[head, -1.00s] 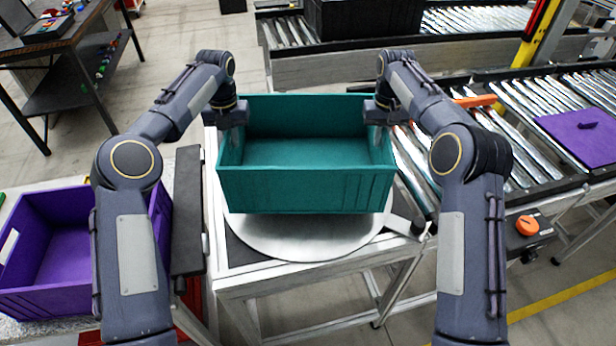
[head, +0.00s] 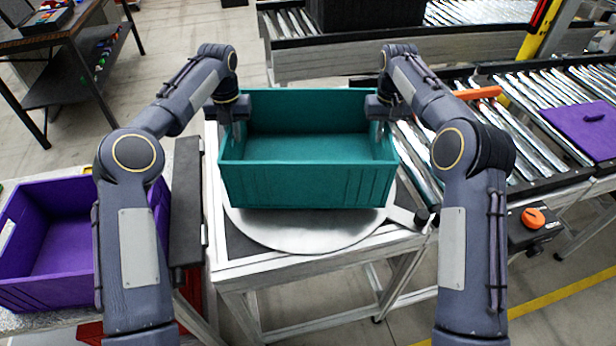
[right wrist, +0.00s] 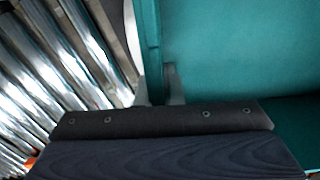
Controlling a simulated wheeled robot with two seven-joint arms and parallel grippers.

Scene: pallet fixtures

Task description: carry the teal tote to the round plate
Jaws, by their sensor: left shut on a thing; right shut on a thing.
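The teal tote (head: 308,182) is empty and upright, over the round metal plate (head: 290,238) on a metal-framed stand. I cannot tell whether its bottom touches the plate. My left gripper (head: 238,128) is shut on the tote's left wall. My right gripper (head: 380,125) is shut on its right wall. In the right wrist view the right gripper's fingers (right wrist: 158,88) straddle the teal wall (right wrist: 148,45). The plate's front part shows; the rest is hidden under the tote.
A purple tote (head: 60,240) stands at the left. Roller conveyors (head: 540,100) run at the right and back, with a purple lid (head: 585,128) and an orange piece (head: 478,93). An orange knob (head: 533,217) sits at the right. A dark table (head: 60,40) is back left.

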